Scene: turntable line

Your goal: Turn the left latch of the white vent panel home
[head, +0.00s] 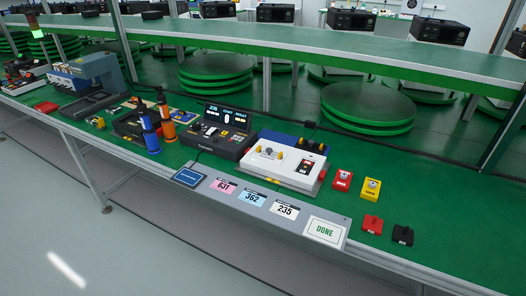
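A white panel-like unit (262,162) lies on the green bench right of the middle. It has a dark round knob, small yellow parts on its top and a dark and red block at its right end. It is the only large white panel I can make out, but I cannot tell for sure that it is the vent panel. Its latches are too small to tell apart, so I cannot see how the left latch is turned. Neither of my grippers is in view.
A black console with a lit screen (228,117) stands left of the white unit. Blue and orange upright cylinders (149,132) stand further left. Red and yellow button boxes (371,189) stand to the right. A grey label strip (208,189) runs along the front. A raised green shelf (300,48) crosses behind.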

